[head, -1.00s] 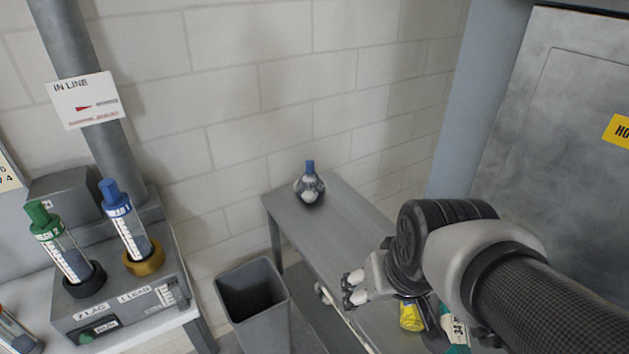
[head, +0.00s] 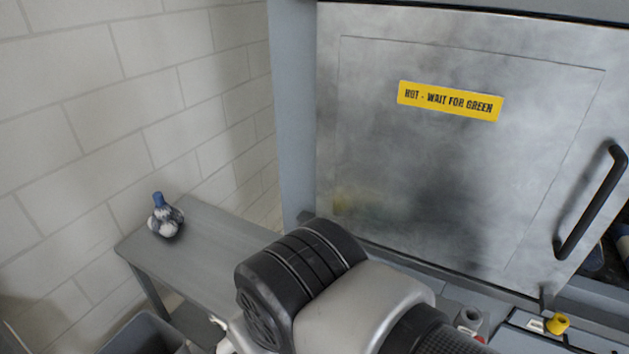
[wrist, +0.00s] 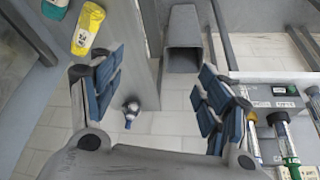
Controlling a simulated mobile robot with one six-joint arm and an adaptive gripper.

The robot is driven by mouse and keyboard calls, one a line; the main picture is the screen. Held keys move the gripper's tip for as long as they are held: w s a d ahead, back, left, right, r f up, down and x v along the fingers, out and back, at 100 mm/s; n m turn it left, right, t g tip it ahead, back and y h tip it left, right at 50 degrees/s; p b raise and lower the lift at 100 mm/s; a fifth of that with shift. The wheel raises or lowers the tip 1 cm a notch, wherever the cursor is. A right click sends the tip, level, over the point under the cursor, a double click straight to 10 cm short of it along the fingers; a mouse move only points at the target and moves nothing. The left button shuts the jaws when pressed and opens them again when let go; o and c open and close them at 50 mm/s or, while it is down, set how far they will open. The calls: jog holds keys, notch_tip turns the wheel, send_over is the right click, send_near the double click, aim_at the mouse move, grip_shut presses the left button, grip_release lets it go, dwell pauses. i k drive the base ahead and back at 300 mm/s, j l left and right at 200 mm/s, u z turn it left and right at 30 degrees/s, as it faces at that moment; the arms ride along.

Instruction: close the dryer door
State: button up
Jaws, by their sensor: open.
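The dryer door (head: 440,170) is a large brushed-metal panel with a yellow "HOT - WAIT FOR GREEN" label (head: 450,101). It fills the right half of the head view. Its black bar handle (head: 590,202) is at the right edge. A dark gap with objects inside shows beside and below the handle, so the door appears to stand partly open. My gripper (wrist: 165,92) is open and empty in the wrist view, its blue-padded fingers wide apart. In the head view my arm hides most of it, low and left of the door, away from the handle.
A small yellow item (head: 557,323) lies below the door. The wrist view shows a yellow bottle (wrist: 88,28) and a bottle station (wrist: 275,108).

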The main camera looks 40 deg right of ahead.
aim_at(490, 147)
jog(key=z, duration=2.15)
jog(key=l, duration=1)
jog(key=k+z, duration=0.05)
jog(key=k, duration=0.05)
